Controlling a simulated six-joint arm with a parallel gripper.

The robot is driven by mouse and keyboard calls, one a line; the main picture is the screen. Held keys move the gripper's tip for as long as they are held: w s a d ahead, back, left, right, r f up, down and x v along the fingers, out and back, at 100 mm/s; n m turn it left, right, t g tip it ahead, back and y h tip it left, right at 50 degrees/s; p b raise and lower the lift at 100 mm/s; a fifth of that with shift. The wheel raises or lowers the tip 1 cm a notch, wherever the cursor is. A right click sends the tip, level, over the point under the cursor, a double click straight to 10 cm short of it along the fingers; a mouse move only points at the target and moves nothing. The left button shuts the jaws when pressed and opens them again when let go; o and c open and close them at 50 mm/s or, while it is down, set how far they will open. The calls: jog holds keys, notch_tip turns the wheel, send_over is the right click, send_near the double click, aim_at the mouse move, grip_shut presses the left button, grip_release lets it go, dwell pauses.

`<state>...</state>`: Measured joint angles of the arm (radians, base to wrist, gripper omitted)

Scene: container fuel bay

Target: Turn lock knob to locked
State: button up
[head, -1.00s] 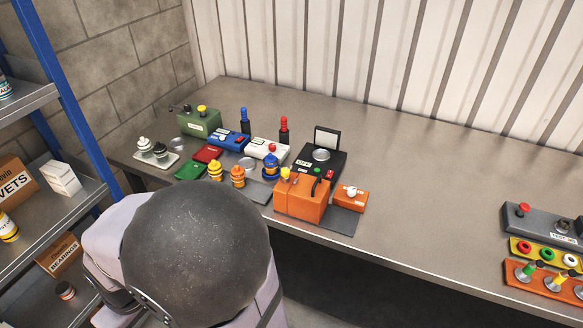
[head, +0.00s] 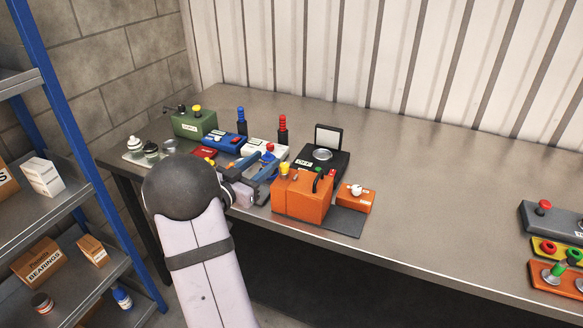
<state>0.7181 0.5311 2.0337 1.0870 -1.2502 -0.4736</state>
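My gripper (head: 264,164) reaches in from the left over the cluster of devices on the bench. Its two fingers look spread apart, pointing right and away. A blue knob (head: 270,172) shows at the fingertips, partly hidden; I cannot tell whether they touch it. No label reading "lock" is legible, so I cannot tell which knob is the lock knob.
Close around the gripper are a white box (head: 262,148), a blue box (head: 222,141), a black unit with a raised lid (head: 327,137) and a green box (head: 193,124). Red and blue posts stand behind. The bench (head: 440,190) is clear to the right, up to more control panels (head: 550,217).

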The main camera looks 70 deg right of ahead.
aim_at(281, 167)
jog(key=s, duration=0.1)
jog(key=s+f+g, duration=0.1)
jog(key=s+f+m+g+b, duration=0.1)
jog(key=shift+s+d, duration=0.35)
jog(key=shift+s, duration=0.05)
jog(key=shift+p+x, duration=1.15)
jog(key=shift+x, duration=2.5)
jog(key=shift+f, duration=0.1)
grip_shut()
